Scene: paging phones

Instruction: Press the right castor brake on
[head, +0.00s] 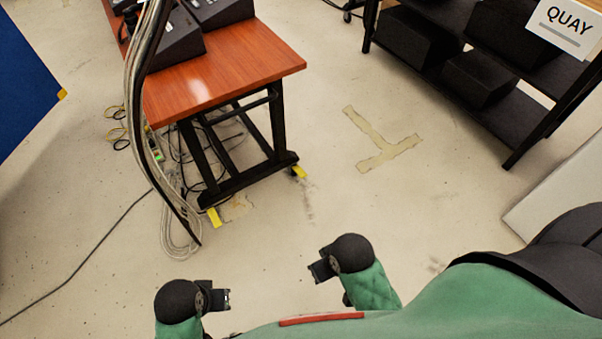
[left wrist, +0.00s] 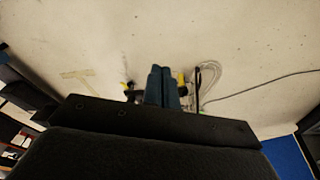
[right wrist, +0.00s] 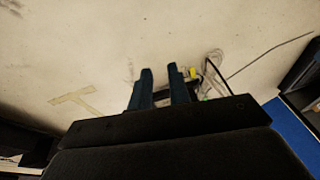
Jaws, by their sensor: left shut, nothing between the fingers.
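The wheeled table (head: 225,75) has a reddish wooden top and a black frame. The right castor brake (head: 299,171) is a small yellow tab at the right end of its near foot bar. Another yellow tab, the left brake (head: 213,217), is at the bar's left end. Whether either tab is up or down, I cannot tell. My left gripper (head: 228,299) is shut and empty above the floor, well short of the table. My right gripper (head: 314,271) has its fingers apart and empty, also short of it. In the left wrist view, the right brake (left wrist: 127,85) is small beside the fingers.
Cables (head: 180,235) hang down the table's left side and coil on the floor. Dark phone units (head: 178,42) sit on the tabletop. A black shelf (head: 470,70) with a QUAY sign (head: 568,22) stands right.

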